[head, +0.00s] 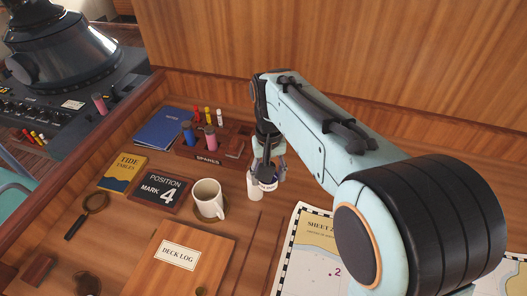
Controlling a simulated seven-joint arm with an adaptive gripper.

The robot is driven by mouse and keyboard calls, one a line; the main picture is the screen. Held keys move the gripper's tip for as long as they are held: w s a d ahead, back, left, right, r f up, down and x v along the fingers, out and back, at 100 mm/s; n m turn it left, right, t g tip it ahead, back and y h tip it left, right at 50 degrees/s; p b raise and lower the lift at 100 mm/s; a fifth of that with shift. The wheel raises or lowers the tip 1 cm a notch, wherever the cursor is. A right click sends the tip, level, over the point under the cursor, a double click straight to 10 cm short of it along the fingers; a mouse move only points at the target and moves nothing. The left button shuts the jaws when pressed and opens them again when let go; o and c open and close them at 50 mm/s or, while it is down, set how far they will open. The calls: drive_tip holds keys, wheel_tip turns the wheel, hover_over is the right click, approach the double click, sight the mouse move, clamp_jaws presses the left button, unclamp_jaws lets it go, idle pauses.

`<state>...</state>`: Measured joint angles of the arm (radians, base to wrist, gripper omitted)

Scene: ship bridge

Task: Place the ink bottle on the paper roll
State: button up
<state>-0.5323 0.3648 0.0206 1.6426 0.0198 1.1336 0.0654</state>
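My gripper (268,176) points down over the middle of the desk. Its dark fingers are around a small dark blue bottle with a pale label, which looks like the ink bottle (268,185). The fingers partly cover it. A short white upright cylinder, which looks like the paper roll (254,190), stands on the desk just left of the bottle. In this view the bottle overlaps the roll's upper right side. I cannot tell whether they touch.
A white mug (207,197) stands close on the left. Behind it is the SPARES rack (213,152) with coloured cylinders. The position sign (158,191), deck log (178,260) and chart (300,255) lie around. Bare wood lies between mug and chart.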

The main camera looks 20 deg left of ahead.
drive_tip(key=w+a+f, duration=0.2)
drive_tip(key=w+f, duration=0.1)
drive_tip(key=w+a+f, duration=0.2)
drive_tip(key=w, duration=0.1)
drive_tip(key=w+a+f, duration=0.2)
drive_tip(key=w+f, duration=0.1)
drive_tip(key=w, duration=0.1)
drive_tip(key=shift+w+a+f, duration=0.1)
drive_tip(key=shift+a+f, duration=0.05)
drive_tip(key=shift+f, duration=0.15)
drive_tip(key=shift+w+a+f, duration=0.15)
drive_tip(key=shift+w+f, duration=0.2)
drive_tip(key=shift+f, duration=1.7)
drive_tip(key=shift+f, duration=0.15)
drive_tip(key=o, duration=1.2)
drive_tip(key=shift+c, duration=0.2)
wheel_tip(320, 180, up, 12)
drive_tip(key=shift+r, duration=0.2)
